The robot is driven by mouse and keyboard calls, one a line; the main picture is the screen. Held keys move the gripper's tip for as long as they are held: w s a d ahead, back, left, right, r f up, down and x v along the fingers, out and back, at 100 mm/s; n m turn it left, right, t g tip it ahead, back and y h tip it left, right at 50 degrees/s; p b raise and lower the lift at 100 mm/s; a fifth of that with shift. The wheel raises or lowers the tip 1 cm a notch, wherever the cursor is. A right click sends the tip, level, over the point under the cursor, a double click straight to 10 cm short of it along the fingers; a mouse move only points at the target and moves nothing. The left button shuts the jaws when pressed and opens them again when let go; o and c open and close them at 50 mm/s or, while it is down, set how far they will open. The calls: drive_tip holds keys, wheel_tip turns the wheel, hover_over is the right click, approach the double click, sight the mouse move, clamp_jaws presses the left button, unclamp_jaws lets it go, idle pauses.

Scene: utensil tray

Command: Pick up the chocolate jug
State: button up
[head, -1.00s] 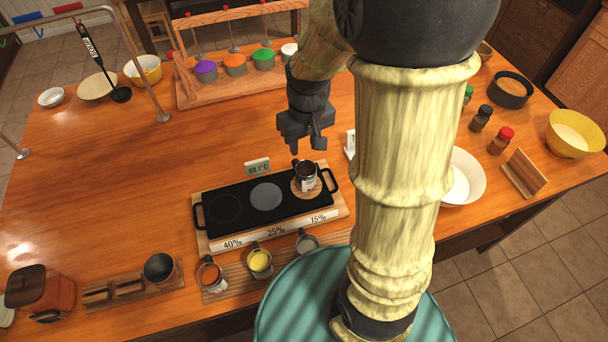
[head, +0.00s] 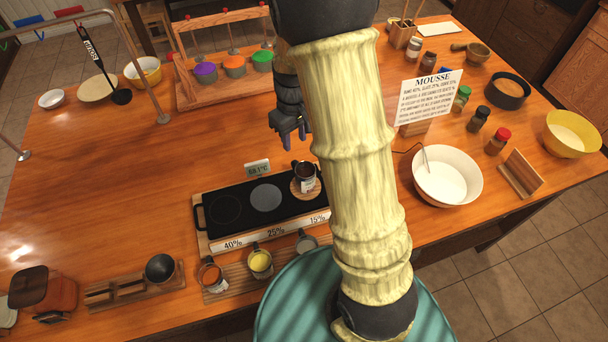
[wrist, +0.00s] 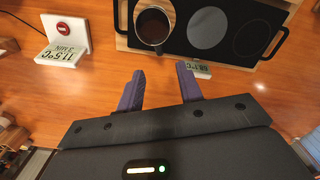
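The chocolate jug (head: 305,178) is a small metal jug with dark brown contents and a pale label. It stands upright on a round wooden pad at the right end of the black hotplate (head: 229,225). In the wrist view the jug (wrist: 153,26) is at the top, seen from above, beyond my fingertips. My gripper (head: 295,143) is above the table, behind the jug in the head view and apart from it. In the wrist view my gripper (wrist: 160,84) has its two purple fingers spread with nothing between them.
A temperature display (head: 257,168) stands behind the hotplate. Several small jugs, one with yellow contents (head: 260,261), line the front. A white bowl (head: 447,178) and a mousse sign (head: 426,100) are to the right. The table's left middle is clear.

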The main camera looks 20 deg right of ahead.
sight(295, 165)
wheel_tip(295, 165, down, 8)
drive_tip(key=shift+w+r+p, duration=0.1)
drive_tip(key=shift+p, duration=0.75)
drive_tip(key=shift+w+f+p, duration=0.15)
drive_tip(key=shift+f+p, duration=0.6)
drive_tip(key=shift+f, duration=0.1)
drive_tip(key=shift+w+f+p, duration=0.2)
drive_tip(key=shift+f+p, duration=0.5)
drive_tip(key=shift+f, duration=1.1)
drive_tip(key=shift+c, duration=0.3)
clamp_jaws()
